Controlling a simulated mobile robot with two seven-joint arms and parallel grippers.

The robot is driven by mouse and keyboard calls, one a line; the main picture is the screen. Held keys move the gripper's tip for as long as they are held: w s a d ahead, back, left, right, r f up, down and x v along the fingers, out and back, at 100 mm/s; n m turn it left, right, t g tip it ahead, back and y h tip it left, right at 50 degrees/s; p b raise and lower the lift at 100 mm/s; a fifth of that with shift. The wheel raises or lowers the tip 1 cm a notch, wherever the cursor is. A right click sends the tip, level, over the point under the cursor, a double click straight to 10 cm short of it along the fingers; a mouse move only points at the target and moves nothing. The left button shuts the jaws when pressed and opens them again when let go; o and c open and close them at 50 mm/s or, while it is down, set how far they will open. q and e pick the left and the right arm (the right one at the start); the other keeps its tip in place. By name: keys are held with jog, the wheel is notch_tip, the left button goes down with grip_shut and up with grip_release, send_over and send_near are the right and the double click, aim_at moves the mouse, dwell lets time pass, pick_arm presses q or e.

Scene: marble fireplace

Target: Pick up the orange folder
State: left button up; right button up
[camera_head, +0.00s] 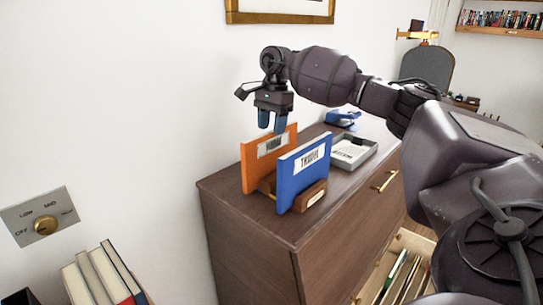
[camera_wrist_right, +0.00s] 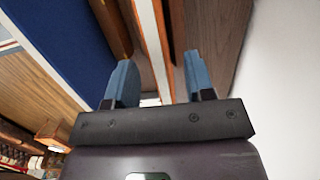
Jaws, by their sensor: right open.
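An orange folder (camera_head: 256,177) with a white label stands upright in a wooden holder (camera_head: 313,197) on top of the brown cabinet. A blue folder (camera_head: 303,176) with a white label stands in front of it in the same holder. My right gripper (camera_head: 271,128) is open and empty, pointing down just above the orange folder's top edge. In the right wrist view, the orange folder's edge (camera_wrist_right: 166,35) runs between the two spread fingers (camera_wrist_right: 158,58). The blue folder (camera_wrist_right: 65,40) fills the left there. My left gripper is not in view.
A grey paper tray (camera_head: 354,153) and a blue object (camera_head: 343,118) stand behind the folders on the cabinet top (camera_head: 235,205). The wall is close behind the orange folder. An open drawer (camera_head: 412,243) holds several files. Books (camera_head: 104,275) stand at lower left.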

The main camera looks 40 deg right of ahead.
aim_at(272, 156)
jog(key=shift+s+a+f+p, duration=0.15)
jog(key=shift+f+p, duration=0.1)
jog(key=shift+f, duration=0.9)
jog(key=shift+w+a+f+p, duration=0.1)
jog(key=shift+f+p, duration=0.1)
jog(key=shift+f, duration=0.95)
jog(key=shift+c, duration=0.5)
grip_shut()
